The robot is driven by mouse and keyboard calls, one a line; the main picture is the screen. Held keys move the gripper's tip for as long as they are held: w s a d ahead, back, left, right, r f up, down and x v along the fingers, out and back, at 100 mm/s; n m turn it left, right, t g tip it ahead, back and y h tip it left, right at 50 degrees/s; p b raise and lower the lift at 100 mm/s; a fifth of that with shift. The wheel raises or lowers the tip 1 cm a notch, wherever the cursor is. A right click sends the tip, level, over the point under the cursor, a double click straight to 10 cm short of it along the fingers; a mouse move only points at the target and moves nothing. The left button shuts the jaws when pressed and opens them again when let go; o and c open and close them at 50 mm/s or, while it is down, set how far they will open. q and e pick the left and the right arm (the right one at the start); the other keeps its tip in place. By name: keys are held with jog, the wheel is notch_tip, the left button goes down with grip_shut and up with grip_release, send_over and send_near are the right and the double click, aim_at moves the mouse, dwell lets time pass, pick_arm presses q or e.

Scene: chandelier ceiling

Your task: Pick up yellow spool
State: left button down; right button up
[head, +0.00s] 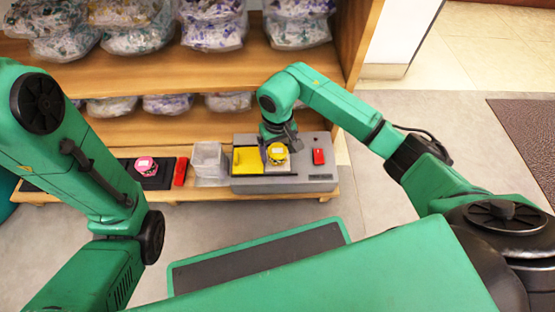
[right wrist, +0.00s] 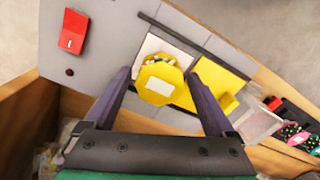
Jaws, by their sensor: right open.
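The yellow spool (head: 277,154) sits on the grey machine (head: 312,180) on the low shelf, beside a flat yellow plate (head: 248,161). In the right wrist view the spool (right wrist: 160,84) is octagonal with a white label on top and stands on a pale square. My right gripper (head: 278,140) is over the spool. In the right wrist view its two fingers (right wrist: 159,76) are open, one on each side of the spool, with gaps visible. Whether the fingertips are down at spool height is hard to tell. My left arm shows at the left, but its gripper is out of view.
A red box (head: 319,156) is at the machine's right side. A clear container (head: 208,163), a red object (head: 180,171) and a pink spool (head: 145,164) stand to the left. Shelves with bagged goods (head: 212,28) rise behind.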

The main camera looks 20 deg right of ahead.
jog(key=c, duration=1.3)
